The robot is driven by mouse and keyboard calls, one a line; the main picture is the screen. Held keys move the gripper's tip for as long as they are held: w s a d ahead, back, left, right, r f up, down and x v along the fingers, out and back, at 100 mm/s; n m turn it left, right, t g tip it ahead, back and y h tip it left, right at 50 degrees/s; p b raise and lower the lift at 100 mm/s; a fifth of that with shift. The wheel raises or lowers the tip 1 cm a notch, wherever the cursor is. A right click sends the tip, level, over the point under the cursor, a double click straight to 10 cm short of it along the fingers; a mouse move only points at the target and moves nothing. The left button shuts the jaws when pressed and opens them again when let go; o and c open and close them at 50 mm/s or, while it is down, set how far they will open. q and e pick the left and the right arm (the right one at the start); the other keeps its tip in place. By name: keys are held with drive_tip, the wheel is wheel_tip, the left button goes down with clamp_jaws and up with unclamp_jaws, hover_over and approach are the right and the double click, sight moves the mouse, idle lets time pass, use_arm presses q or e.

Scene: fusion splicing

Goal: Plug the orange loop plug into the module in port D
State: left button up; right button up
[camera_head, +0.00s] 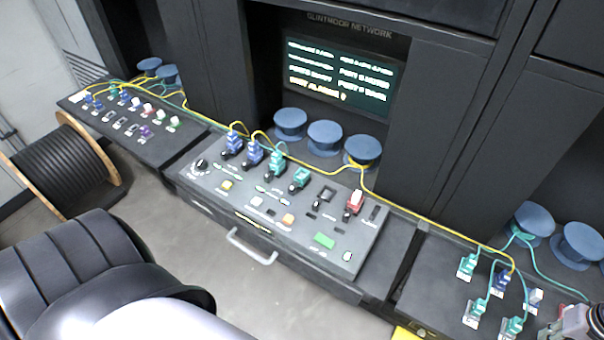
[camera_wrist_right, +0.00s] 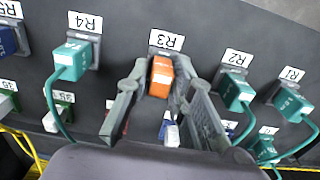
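The orange loop plug (camera_wrist_right: 161,78) sits in the socket labelled R3 in the right wrist view. My right gripper (camera_wrist_right: 161,72) has its two fingers on either side of the plug, apparently with narrow gaps, so it looks open. In the head view part of my right gripper (camera_head: 572,325) shows at the lower right corner, and the orange plug is not visible there. The middle console (camera_head: 330,262) holds a row of blue, teal and red modules. A teal module (camera_head: 300,178) without a cable is fourth from the left; its port letter is too small to read. My left gripper is out of view.
Teal plugs stand at R4 (camera_wrist_right: 72,60), R2 (camera_wrist_right: 236,88) and R1 (camera_wrist_right: 293,102), beside the orange one, with cables hanging off. A yellow cable (camera_head: 430,214) runs along the consoles' back. A lit screen (camera_head: 338,77) stands behind the middle console.

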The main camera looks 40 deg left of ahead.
clamp_jaws()
drive_tip(key=shift+r, duration=0.15)
idle(0.4)
drive_tip(key=shift+r+p, duration=1.95)
drive_tip(key=shift+p, duration=0.6)
drive_tip(key=shift+r, duration=0.9)
